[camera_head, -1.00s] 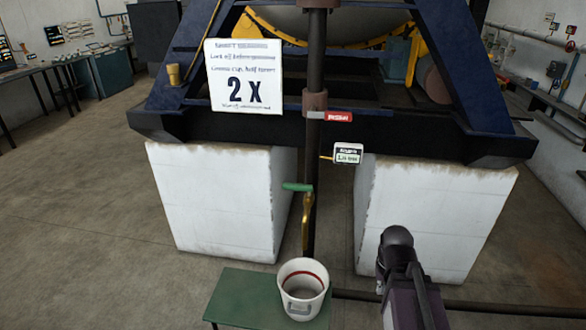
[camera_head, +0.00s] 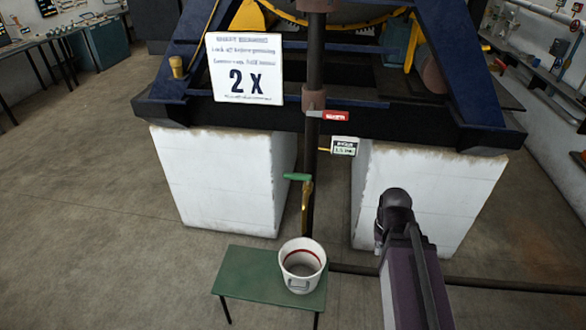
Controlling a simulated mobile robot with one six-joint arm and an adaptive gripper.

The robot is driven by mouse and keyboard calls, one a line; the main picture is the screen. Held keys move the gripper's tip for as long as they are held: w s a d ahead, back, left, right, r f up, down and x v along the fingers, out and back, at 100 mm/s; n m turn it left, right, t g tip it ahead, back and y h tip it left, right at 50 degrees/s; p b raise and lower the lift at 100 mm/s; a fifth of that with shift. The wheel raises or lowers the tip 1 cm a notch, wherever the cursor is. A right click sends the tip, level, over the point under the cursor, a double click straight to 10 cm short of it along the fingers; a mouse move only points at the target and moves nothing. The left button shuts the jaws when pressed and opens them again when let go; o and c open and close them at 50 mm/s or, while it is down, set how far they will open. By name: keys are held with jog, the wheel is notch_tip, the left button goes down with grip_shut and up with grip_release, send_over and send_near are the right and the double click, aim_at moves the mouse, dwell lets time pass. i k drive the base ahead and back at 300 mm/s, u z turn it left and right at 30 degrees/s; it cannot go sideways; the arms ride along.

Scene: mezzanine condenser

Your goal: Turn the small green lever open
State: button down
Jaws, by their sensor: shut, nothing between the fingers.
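The small green lever (camera_head: 298,177) sits on top of a brass tap (camera_head: 307,205) on the dark vertical pipe (camera_head: 315,75). The lever points left, roughly level, across the pipe. A white bucket (camera_head: 302,283) with a red line inside stands below the tap on a green bench (camera_head: 245,272). My arm shows at the lower right, apart from the lever. My gripper's fingers are not visible.
White concrete blocks (camera_head: 215,180) stand left and right (camera_head: 430,190) of the pipe under a dark blue frame. A floor pipe (camera_head: 500,286) runs right. Left floor is clear.

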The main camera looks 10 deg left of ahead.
aim_at(306, 178)
jog(key=z, duration=0.45)
jog(key=k, duration=0.1)
jog(key=u, duration=2.75)
jog(key=i, duration=1.15)
jog(key=z, duration=0.2)
